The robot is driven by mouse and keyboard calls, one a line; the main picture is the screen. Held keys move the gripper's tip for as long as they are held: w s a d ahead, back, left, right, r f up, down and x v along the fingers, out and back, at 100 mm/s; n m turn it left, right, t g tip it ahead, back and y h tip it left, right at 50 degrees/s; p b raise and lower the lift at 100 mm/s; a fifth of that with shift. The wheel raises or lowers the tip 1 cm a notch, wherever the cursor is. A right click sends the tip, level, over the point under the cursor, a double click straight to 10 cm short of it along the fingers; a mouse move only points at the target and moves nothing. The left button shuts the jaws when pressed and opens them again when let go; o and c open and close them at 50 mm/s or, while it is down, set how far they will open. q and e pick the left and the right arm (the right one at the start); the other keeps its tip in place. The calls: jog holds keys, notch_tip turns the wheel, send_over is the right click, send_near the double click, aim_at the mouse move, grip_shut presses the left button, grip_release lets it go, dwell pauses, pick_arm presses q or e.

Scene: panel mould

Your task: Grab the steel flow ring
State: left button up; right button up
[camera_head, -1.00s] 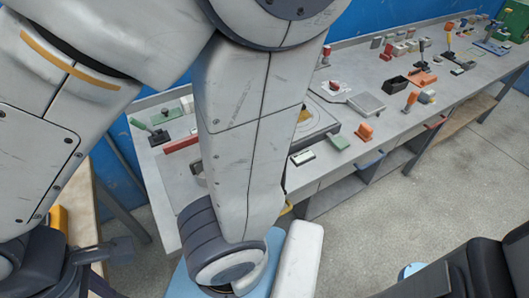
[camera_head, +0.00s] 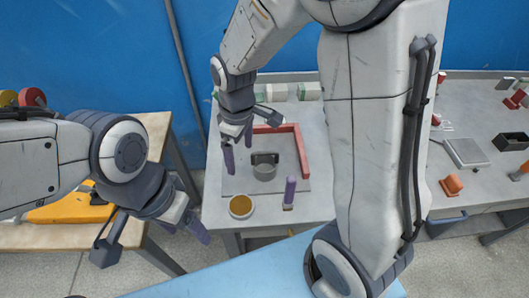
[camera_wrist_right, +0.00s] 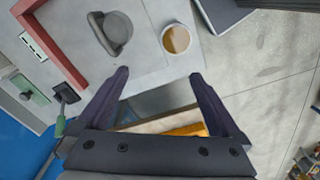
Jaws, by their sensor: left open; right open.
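A grey round ring-like piece with a dark grip (camera_head: 264,170), which looks like the steel flow ring, stands on the panel inside a red L-shaped edge. It also shows in the right wrist view (camera_wrist_right: 117,30). A shallow round container with tan content (camera_head: 241,206) sits near the bench's front edge, and it also shows in the right wrist view (camera_wrist_right: 176,39). My right gripper (camera_head: 239,147) is open and empty, above and left of the grey ring.
The red L-shaped edge (camera_head: 303,150) borders the panel. A purple upright piece (camera_head: 290,190) stands right of the tan container. A wooden table (camera_head: 160,125) with a yellow object (camera_head: 70,210) is at left. My arm hides part of the bench.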

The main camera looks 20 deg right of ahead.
aim_at(263, 153)
jog(key=shift+n, duration=0.5)
jog(key=w+d+f, duration=0.4)
jog(key=d, duration=0.1)
jog(key=w+d+f, duration=0.2)
jog(key=shift+w+d, duration=0.1)
jog(key=shift+d, duration=0.1)
jog(key=f, duration=0.3)
jog(key=d+f, duration=0.1)
jog(key=f, duration=0.1)
jog(key=shift+w+p, duration=0.2)
jog(key=shift+p, duration=0.15)
jog(key=shift+f, duration=0.55)
jog(key=f, duration=0.1)
jog(key=f+p, duration=0.2)
jog(key=f, duration=0.1)
jog(key=shift+s+d, duration=0.15)
jog(key=shift+s, duration=0.15)
jog(key=shift+f, duration=0.55)
jog(key=c, duration=1.3)
jog(key=shift+w+r, duration=0.1)
jog(key=shift+r, duration=0.1)
